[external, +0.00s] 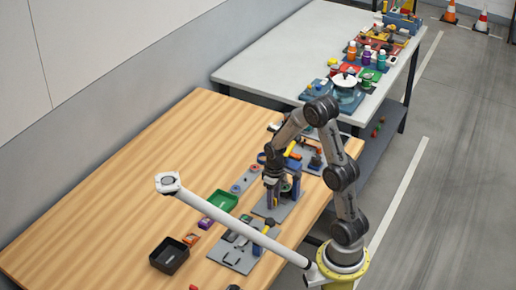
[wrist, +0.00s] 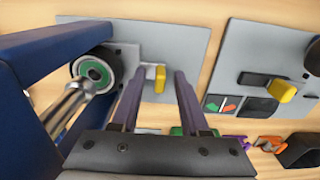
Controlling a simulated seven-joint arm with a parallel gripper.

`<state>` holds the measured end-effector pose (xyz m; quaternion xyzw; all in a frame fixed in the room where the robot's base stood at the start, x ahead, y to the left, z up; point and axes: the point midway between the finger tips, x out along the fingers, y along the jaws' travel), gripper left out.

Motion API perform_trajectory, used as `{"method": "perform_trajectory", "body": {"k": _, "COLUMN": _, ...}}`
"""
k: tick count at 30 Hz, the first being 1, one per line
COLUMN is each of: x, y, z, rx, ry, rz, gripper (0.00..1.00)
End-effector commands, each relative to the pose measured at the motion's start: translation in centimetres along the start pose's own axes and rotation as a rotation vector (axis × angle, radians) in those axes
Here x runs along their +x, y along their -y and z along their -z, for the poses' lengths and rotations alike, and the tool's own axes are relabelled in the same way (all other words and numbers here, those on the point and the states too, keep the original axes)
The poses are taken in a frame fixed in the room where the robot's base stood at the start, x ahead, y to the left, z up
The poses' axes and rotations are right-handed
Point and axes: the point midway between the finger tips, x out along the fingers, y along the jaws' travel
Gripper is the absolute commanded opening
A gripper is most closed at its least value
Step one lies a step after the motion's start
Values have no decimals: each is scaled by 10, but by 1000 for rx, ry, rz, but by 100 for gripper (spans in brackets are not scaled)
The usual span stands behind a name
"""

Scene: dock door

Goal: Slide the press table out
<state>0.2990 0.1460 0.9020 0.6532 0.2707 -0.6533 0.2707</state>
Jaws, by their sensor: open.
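The press is a blue frame (wrist: 45,70) on a grey base plate (wrist: 185,50), and it also shows in the external view on the wooden table (external: 130,170). Its press table (wrist: 128,55) appears as a small grey piece with a yellow tab handle (wrist: 160,78). A round dark part with a green ring (wrist: 92,72) sits beside it, inside the frame. My gripper (wrist: 157,80) is open, with its two fingers apart and the yellow tab seen between their tips. I cannot tell whether they touch it. In the external view my gripper (external: 271,178) is at the press, partly hiding it.
A second grey plate with a yellow handle (external: 238,250) lies in front. A green tray (external: 221,201) and a black bin (external: 169,256) lie to the left. A white pole (external: 235,221) crosses the external view. A grey table (external: 265,65) with many items stands behind.

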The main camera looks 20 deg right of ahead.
Motion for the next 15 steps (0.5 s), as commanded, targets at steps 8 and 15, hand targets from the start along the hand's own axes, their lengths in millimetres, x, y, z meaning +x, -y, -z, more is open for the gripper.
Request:
{"method": "perform_trajectory", "body": {"k": 8, "x": 0, "y": 0, "z": 0, "rx": 0, "ry": 0, "rz": 0, "gripper": 13}}
{"method": "perform_trajectory", "body": {"k": 15, "x": 0, "y": 0, "z": 0, "rx": 0, "ry": 0, "rz": 0, "gripper": 0}}
